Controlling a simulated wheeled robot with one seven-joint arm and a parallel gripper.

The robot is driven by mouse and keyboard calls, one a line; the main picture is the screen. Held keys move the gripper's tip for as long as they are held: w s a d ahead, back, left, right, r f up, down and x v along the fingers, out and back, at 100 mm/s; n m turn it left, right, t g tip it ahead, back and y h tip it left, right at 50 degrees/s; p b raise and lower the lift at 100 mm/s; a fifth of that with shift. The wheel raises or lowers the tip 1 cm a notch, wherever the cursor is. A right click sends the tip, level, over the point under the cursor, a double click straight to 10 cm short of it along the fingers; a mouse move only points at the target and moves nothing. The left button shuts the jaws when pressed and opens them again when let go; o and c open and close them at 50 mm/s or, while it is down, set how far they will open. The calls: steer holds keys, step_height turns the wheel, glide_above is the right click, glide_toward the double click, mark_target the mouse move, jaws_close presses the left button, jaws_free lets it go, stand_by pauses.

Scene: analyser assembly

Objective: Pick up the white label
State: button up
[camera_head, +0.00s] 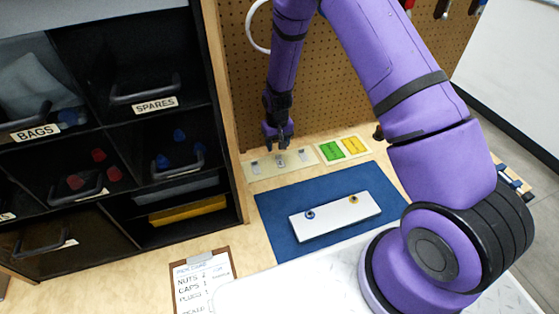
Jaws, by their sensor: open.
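My gripper (282,146) points down over a pale cream card (266,174) at the back of the bench, and its jaws are open. Several small whitish or greyish pieces lie on this card: one at the left (255,167), one just below my fingertips (280,161) and one at the right (301,155). They are too small to tell for certain which is the white label. I cannot tell whether the fingertips touch the middle piece. Nothing is visibly held.
A white plate (335,217) with two rings rests on a blue mat (278,232). Black bins (130,110) stand left, a pegboard (240,70) behind, a clipboard (203,285) in front.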

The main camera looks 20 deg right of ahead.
mark_target(280, 161)
steer(key=shift+d+f, duration=0.15)
steer(key=shift+f, duration=2.55)
jaws_close()
